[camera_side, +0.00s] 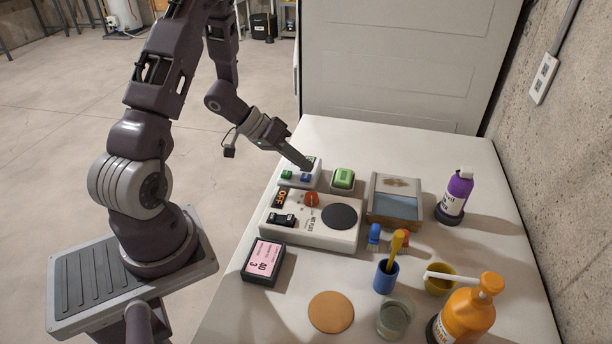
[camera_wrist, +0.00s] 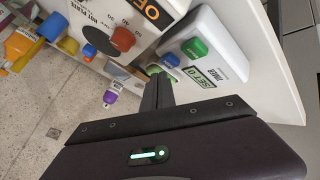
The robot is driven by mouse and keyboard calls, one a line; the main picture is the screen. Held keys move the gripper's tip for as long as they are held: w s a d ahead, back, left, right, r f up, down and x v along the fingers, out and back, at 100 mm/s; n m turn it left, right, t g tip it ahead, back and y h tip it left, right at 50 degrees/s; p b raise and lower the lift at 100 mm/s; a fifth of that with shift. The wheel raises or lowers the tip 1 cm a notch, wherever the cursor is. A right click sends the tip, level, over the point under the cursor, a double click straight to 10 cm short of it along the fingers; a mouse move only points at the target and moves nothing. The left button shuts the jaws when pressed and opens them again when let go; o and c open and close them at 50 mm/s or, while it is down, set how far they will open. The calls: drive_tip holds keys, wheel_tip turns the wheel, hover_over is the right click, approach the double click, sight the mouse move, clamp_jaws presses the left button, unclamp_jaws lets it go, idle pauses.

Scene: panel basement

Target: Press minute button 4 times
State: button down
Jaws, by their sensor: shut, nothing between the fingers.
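The white timer (camera_side: 298,185) stands on the table in the side view, with a green button (camera_side: 287,174) and a blue button (camera_side: 306,177). In the wrist view the timer (camera_wrist: 222,38) shows its green button (camera_wrist: 194,47), blue button (camera_wrist: 170,60) and a display (camera_wrist: 198,79) that seems to read "SET 0". The button labels are too small to read, so I cannot tell which is minute. My gripper (camera_side: 309,167) is shut and empty, its tips close to the blue button and display. It also shows in the wrist view (camera_wrist: 158,78). I cannot tell whether it touches the timer.
A hot plate (camera_side: 300,232) stands just in front of the timer, and a green-topped device (camera_side: 343,179) stands to its right. A tray box (camera_side: 395,217), purple bottle (camera_side: 456,195), blue cup (camera_side: 386,276), orange bottle (camera_side: 467,315) and pink-screened box (camera_side: 264,262) are also on the table.

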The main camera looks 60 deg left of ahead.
sight(302, 176)
drive_tip(key=shift+f, duration=0.35)
drive_tip(key=shift+f, duration=0.45)
idle(0.5)
drive_tip(key=shift+r, duration=0.85)
drive_tip(key=shift+r, duration=0.1)
drive_tip(key=shift+r, duration=2.45)
idle(0.5)
wheel_tip(302, 176, up, 4)
drive_tip(key=shift+f, duration=0.1)
